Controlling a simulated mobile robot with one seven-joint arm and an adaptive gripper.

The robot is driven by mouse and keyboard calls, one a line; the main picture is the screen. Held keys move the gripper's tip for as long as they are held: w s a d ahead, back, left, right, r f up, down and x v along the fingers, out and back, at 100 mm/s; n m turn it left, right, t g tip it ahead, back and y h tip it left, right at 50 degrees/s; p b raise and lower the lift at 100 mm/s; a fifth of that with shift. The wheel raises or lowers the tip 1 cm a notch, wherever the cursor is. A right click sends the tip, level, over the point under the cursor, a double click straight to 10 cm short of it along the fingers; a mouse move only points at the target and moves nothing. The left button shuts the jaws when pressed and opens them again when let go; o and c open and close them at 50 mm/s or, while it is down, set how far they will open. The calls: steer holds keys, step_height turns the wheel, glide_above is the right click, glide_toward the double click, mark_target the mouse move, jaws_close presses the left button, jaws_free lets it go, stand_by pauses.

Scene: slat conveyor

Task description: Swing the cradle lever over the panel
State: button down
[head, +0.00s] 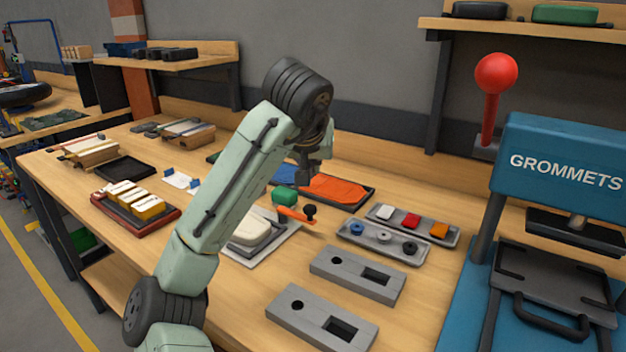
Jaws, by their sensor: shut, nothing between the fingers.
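An orange lever (293,214) with a black knob (310,210) stands beside a cream, rounded panel (252,231) on a light grey plate (276,244). The lever points to the right, away from the panel. My arm hides part of the panel and plate on their left. A green block (284,197) sits just behind the lever. My gripper (304,180) hangs above and behind the lever, in front of the orange cloth. It is small and dark in the picture, looks shut and empty, and appears apart from the lever.
Two grey trays (344,233) with small parts and two grey blocks with cut-outs (330,260) lie to the right. A blue GROMMETS press (562,160) with a red-knobbed handle stands at far right. An orange cloth (340,190) lies behind. Bare tabletop (245,285) shows in front.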

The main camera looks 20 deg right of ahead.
step_height(320, 180, down, 8)
steer(key=w+b, duration=0.2)
steer(key=b, duration=0.4)
steer(key=shift+d+r, duration=0.25)
steer(key=shift+d, duration=0.2)
steer(key=shift+s+a+m+p, duration=0.2)
steer(key=shift+m+p, duration=0.2)
steer(key=shift+p, duration=0.1)
